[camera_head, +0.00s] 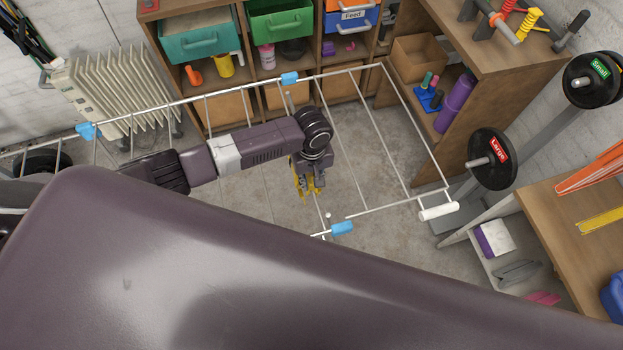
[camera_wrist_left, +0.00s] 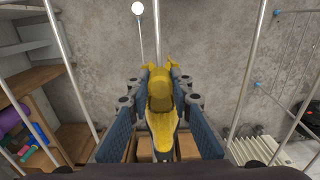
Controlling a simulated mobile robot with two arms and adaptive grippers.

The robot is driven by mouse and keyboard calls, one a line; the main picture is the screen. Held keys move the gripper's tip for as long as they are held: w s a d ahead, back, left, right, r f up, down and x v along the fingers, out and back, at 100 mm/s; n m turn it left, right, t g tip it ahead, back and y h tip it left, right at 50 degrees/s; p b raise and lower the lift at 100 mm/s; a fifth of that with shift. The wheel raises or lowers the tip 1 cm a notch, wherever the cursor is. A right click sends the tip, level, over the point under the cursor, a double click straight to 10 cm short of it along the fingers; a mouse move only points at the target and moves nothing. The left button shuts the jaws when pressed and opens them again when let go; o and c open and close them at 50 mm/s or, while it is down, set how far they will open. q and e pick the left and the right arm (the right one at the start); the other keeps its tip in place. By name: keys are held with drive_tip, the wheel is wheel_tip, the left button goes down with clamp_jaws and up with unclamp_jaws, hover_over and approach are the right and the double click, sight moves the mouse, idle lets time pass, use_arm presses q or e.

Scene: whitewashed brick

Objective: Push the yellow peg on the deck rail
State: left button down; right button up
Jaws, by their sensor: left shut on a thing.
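My left gripper (camera_head: 308,187) hangs over the wire rack in the head view, close to one of its thin cross rods. It is shut on a yellow peg (camera_head: 317,190). In the left wrist view the yellow peg (camera_wrist_left: 160,98) stands between the two blue finger pads (camera_wrist_left: 117,128). A pale rod (camera_wrist_left: 153,35) of the rack (camera_head: 385,206) runs in line with the peg's far end. I cannot tell whether the peg's jaws are around the rod or only near it. The fingers partly hide the peg. My right gripper is not in view.
The rack has blue joints (camera_head: 342,228) and a white end cap (camera_head: 438,211). A radiator (camera_head: 105,88) stands left, shelves with drawers (camera_head: 283,22) behind. Weight plates (camera_head: 490,159) and a wooden bench (camera_head: 560,225) are on the right. Bare floor (camera_head: 390,130) shows below the rack.

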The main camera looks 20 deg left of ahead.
use_arm(q)
drive_tip(key=c, duration=1.7)
unclamp_jaws()
drive_tip(key=shift+o, duration=0.2)
drive_tip(key=shift+r, duration=0.1)
wheel_tip(320, 180, up, 12)
